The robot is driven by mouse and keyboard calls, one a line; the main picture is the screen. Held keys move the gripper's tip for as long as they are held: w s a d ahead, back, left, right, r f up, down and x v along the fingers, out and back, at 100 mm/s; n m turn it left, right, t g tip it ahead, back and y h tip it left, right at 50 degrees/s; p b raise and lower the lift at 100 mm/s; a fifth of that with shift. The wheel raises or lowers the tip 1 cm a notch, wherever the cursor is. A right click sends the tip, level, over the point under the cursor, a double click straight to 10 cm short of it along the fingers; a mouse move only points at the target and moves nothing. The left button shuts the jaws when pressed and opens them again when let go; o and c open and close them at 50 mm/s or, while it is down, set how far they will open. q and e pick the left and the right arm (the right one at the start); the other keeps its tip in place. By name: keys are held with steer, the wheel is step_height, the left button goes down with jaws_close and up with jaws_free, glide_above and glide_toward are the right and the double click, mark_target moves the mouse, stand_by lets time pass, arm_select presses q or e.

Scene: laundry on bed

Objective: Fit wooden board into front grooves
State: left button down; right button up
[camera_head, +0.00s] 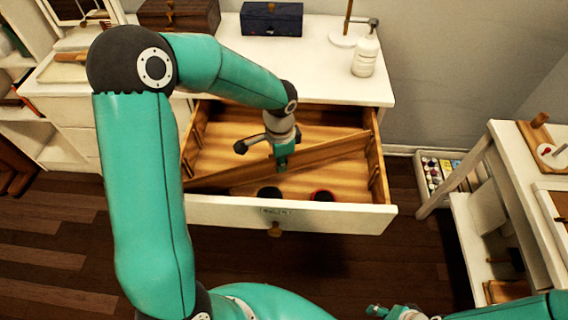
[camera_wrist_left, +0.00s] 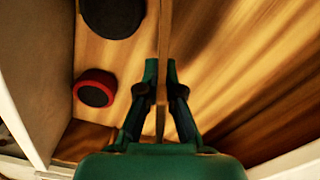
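The wooden board (camera_head: 325,150) stands on edge inside the open drawer (camera_head: 330,217), slanting from front left to back right. My left gripper (camera_head: 281,163) reaches down onto its middle. In the left wrist view, the fingertips (camera_wrist_left: 163,72) sit on both sides of the board (camera_wrist_left: 165,30) and appear shut on it. Wooden strips line the drawer's side walls, one at the right (camera_head: 376,165); their grooves are hard to make out. The board is not square to the side walls. My right gripper (camera_head: 394,312) is at the bottom edge, apart from the drawer; its fingers are unclear.
A black round item (camera_wrist_left: 113,14) and a red-rimmed round item (camera_wrist_left: 95,88) lie in the drawer between board and front panel. A white bottle (camera_head: 365,52), lamp base (camera_head: 346,39), blue box (camera_head: 271,19) and brown box (camera_head: 178,15) stand on the tabletop. A side table (camera_head: 505,150) stands right.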

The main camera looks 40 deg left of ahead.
arm_select(q)
steer(key=shift+f+b, duration=0.35)
steer(key=c, duration=1.3)
jaws_free()
steer(key=shift+r, duration=0.1)
steer(key=shift+r, duration=0.1)
steer(key=shift+r+p, duration=0.3)
steer(key=shift+p, duration=0.15)
step_height(320, 180, up, 12)
steer(key=shift+f+p, duration=0.1)
steer(key=shift+p, duration=0.2)
